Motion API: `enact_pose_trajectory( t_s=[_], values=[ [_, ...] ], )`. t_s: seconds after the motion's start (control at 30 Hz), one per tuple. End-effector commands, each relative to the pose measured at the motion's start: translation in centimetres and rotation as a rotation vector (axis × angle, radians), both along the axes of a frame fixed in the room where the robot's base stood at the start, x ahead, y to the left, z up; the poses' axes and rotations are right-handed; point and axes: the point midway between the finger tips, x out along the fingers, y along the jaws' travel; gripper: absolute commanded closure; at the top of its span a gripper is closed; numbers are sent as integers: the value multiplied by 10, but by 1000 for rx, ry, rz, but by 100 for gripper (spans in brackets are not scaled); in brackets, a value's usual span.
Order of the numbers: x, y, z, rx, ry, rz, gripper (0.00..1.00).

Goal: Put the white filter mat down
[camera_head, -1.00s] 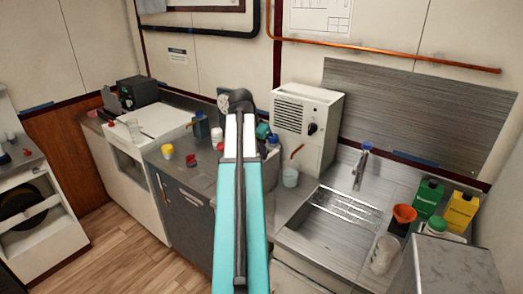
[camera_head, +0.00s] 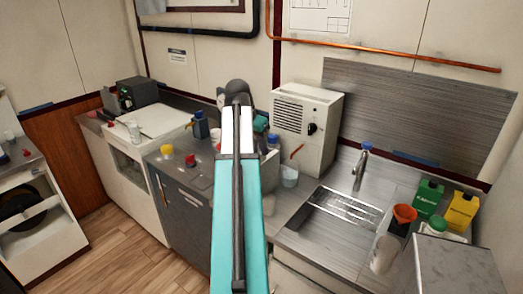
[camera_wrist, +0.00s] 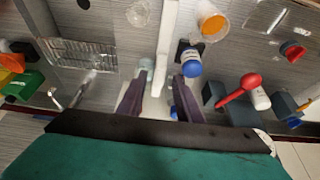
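In the wrist view my gripper (camera_wrist: 160,82) has its two dark fingers close on either side of a long white strip. I take this strip for the white filter mat (camera_wrist: 166,35), seen edge-on. It runs from between the fingers to the picture's top edge, above the grey worktop. In the head view my own arm hides the gripper and the mat.
The sink (camera_head: 335,232) and tap (camera_head: 360,168) lie right of my arm, with a white heater-like box (camera_head: 300,120) behind. A blue-lidded jar (camera_wrist: 189,63) and a red-handled tool (camera_wrist: 236,92) are close right of the fingers. An orange-filled cup (camera_wrist: 212,24) stands near the mat.

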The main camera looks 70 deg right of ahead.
Motion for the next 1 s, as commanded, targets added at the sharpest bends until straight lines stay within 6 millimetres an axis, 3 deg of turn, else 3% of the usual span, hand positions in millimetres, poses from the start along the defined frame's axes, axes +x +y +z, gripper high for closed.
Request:
enact_pose_trajectory(
  t_s=[0.6, 1.0],
  values=[
    [8, 26, 67, -1, -1, 0, 68],
    [9, 33, 84, 1, 0, 0, 68]
  ],
)
